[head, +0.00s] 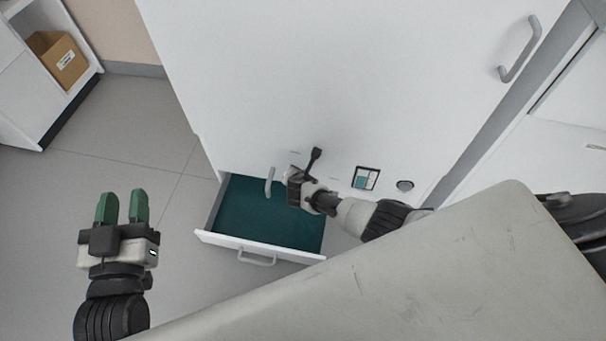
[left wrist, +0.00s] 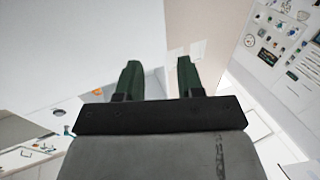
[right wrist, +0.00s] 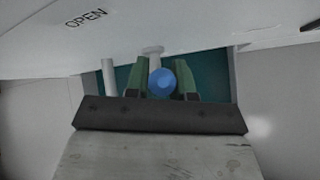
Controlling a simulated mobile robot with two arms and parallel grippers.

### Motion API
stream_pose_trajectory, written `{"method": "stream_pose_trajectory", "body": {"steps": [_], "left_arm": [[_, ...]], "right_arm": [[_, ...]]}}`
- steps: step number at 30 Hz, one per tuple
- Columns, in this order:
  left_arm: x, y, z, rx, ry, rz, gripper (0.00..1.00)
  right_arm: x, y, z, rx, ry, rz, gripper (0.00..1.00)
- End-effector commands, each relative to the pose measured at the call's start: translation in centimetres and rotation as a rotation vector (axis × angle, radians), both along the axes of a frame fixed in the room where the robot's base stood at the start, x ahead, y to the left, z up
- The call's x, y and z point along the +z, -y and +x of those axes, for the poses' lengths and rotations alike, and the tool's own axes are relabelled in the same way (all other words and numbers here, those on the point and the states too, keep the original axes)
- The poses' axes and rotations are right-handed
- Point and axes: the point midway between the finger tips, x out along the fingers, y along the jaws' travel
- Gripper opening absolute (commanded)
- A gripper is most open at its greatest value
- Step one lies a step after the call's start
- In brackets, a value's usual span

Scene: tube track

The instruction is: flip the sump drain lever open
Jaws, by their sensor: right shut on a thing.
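A blue round knob (right wrist: 161,82), which I take for the end of the sump drain lever, sits between the green fingers of my right gripper (right wrist: 161,80). A pale stem (right wrist: 152,51) shows behind it, at the white panel (right wrist: 200,35). The word OPEN (right wrist: 86,18) is printed on the panel at upper left. In the head view my right gripper (head: 294,180) is low at the cabinet front, and the knob is hidden there. My left gripper (head: 121,208) is open and empty over the floor at left; its separated fingers also show in the left wrist view (left wrist: 157,80).
An open drawer (head: 256,241) with a teal bottom juts out below the panel. A grey spout (head: 269,182) hangs above it. A dark stick (head: 313,160) stands by my right gripper. A small framed display (head: 366,178) is to its right. The floor at left is clear.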

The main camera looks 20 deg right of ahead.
Motion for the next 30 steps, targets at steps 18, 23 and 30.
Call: {"method": "stream_pose_trajectory", "body": {"steps": [18, 23, 30], "left_arm": [[3.7, 0.5, -0.7, -0.018, 0.308, -0.083, 0.38], [4.3, 0.6, -1.0, -0.022, 0.359, -0.098, 0.38], [4.6, 0.6, -1.1, -0.023, 0.377, -0.102, 0.38]], "right_arm": [[0.3, -2.0, 1.3, 0.002, -0.207, -0.306, 0.00], [0.4, -2.1, 1.3, 0.002, -0.224, -0.330, 0.00], [0.4, -2.1, 1.3, 0.003, -0.229, -0.338, 0.00]]}}
